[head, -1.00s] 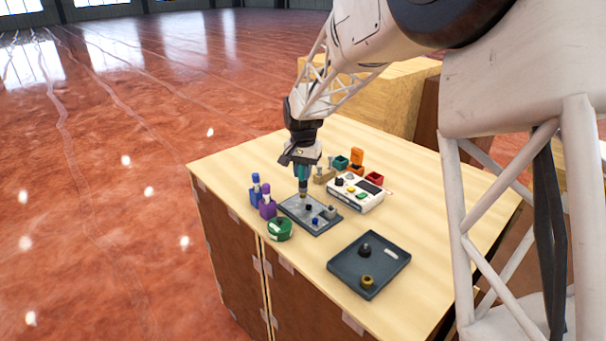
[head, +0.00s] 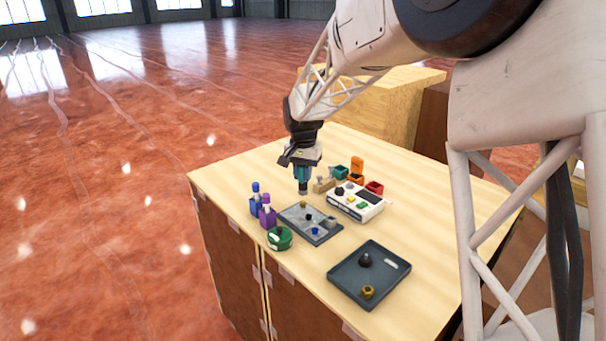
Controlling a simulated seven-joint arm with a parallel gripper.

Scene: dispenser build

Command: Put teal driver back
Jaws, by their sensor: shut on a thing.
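My gripper (head: 302,168) is shut on the teal driver (head: 302,181), which hangs upright with its dark tip down. The tip appears to be above the far edge of the grey plate (head: 322,238), apart from it. The plate bears a small brass piece, a blue piece and other small parts. A teal holder (head: 341,172) stands empty behind and to the right of the driver. An orange holder with an orange tool (head: 357,166) stands beside it, and a red holder (head: 374,187) is to its right.
A white box with buttons (head: 355,203) stands right of the plate. Blue (head: 256,199) and purple (head: 267,214) bottles and a green round container (head: 280,238) stand on the left. A dark tray (head: 347,289) with a black and a brass part lies in front. The right side of the table is clear.

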